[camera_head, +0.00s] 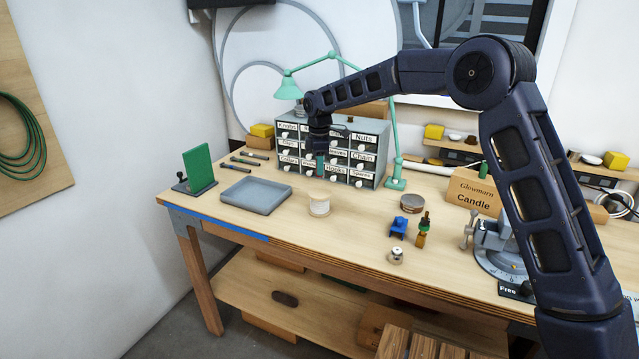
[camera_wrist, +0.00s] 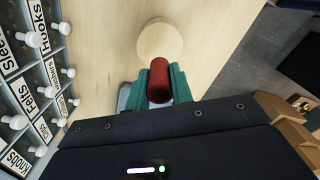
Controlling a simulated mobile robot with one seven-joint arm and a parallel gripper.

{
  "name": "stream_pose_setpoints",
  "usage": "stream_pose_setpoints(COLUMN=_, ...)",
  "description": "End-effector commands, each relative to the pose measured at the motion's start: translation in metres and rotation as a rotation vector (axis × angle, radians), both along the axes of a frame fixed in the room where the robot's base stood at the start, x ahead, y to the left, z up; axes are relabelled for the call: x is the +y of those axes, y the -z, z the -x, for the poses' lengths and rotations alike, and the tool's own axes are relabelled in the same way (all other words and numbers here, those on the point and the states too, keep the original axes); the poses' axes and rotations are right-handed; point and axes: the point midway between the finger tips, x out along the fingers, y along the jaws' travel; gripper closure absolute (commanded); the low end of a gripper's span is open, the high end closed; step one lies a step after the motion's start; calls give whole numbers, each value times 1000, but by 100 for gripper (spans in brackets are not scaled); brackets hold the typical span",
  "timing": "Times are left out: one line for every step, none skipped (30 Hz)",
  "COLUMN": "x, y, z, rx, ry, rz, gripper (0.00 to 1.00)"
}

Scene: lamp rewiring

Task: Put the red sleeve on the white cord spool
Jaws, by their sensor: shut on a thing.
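The red sleeve (camera_wrist: 159,86) is a small dark red cylinder held between the teal fingers of my gripper (camera_wrist: 162,82) in the wrist view. My gripper (camera_head: 320,167) is shut on it, in front of the drawer cabinet. The sleeve is not clear in the head view. The white cord spool (camera_head: 319,207) stands upright on the bench, below and in front of my gripper, apart from it. Its pale round top (camera_wrist: 160,40) shows just beyond the sleeve in the wrist view. The far end of the sleeve overlaps the spool's edge there, but I cannot tell the gap.
The labelled drawer cabinet (camera_head: 352,150) with white knobs stands close behind my gripper. A grey tray (camera_head: 256,195) lies left of the spool. A blue part (camera_head: 398,227), a small bottle (camera_head: 421,238) and a round tin (camera_head: 412,203) stand to the right. Bench around the spool is clear.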

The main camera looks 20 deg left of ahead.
Motion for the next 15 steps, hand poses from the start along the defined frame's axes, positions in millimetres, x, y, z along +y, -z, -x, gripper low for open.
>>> stream_pose_setpoints(x=0, y=8, z=1, rx=1, ry=-1, rz=2, gripper=99)
stream_pose_setpoints(x=0, y=11, z=1, rx=1, ry=-1, rz=2, gripper=99)
stream_pose_setpoints(x=0, y=15, z=0, rx=0, ry=0, rz=0, gripper=99)
stream_pose_setpoints(x=0, y=17, z=0, rx=0, ry=0, rz=0, gripper=99)
stream_pose_setpoints(x=0, y=18, z=0, rx=0, ry=0, rz=0, gripper=99)
stream_pose_setpoints(x=0, y=20, z=0, rx=0, ry=0, rz=0, gripper=99)
stream_pose_setpoints(x=0, y=21, z=0, rx=0, ry=0, rz=0, gripper=99)
stream_pose_setpoints(x=0, y=22, z=0, rx=0, ry=0, rz=0, gripper=99)
stream_pose_setpoints(x=0, y=25, z=0, rx=0, ry=0, rz=1, gripper=99)
stream_pose_setpoints(x=0, y=27, z=0, rx=0, ry=0, rz=1, gripper=99)
stream_pose_setpoints(x=0, y=30, z=0, rx=0, ry=0, rz=1, gripper=99)
stream_pose_setpoints(x=0, y=35, z=0, rx=1, ry=-1, rz=2, gripper=99)
stream_pose_setpoints(x=0, y=39, z=1, rx=1, ry=-1, rz=3, gripper=99)
stream_pose_setpoints(x=0, y=44, z=1, rx=2, ry=-1, rz=3, gripper=99)
stream_pose_setpoints(x=0, y=49, z=1, rx=1, ry=-1, rz=3, gripper=99)
